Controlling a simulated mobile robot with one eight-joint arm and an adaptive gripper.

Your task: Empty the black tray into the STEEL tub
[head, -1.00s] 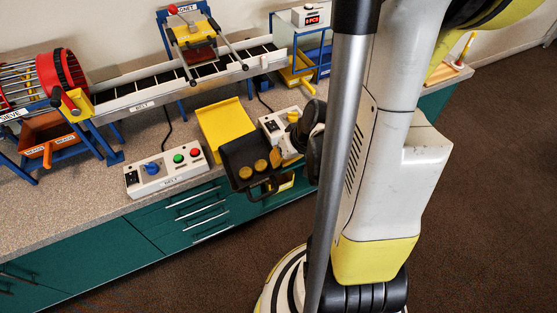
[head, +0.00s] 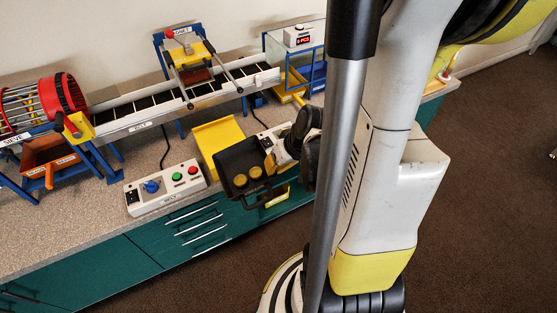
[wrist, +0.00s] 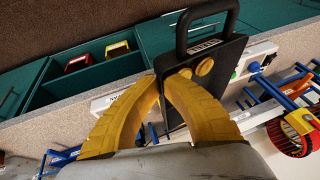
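The black tray (head: 233,158) sits at the front edge of the counter with its loop handle over the edge. Two round yellow-brown discs (head: 255,171) show in it; the wrist view also shows discs (wrist: 205,67). My gripper (head: 270,160) is at the tray's right side. In the wrist view its yellow fingers (wrist: 162,76) come together at the tray's side wall, one on each side, and look shut on it. A yellow-edged tub (wrist: 118,48) and a red-edged tub (wrist: 82,62) stand in an open drawer below the counter. I cannot read their labels.
A belt control box (head: 165,187) stands left of the tray. A yellow chute (head: 217,135) lies behind it. The conveyor (head: 150,112) and the red sieve drum (head: 40,105) are at the back. Open floor (head: 480,200) lies to the right.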

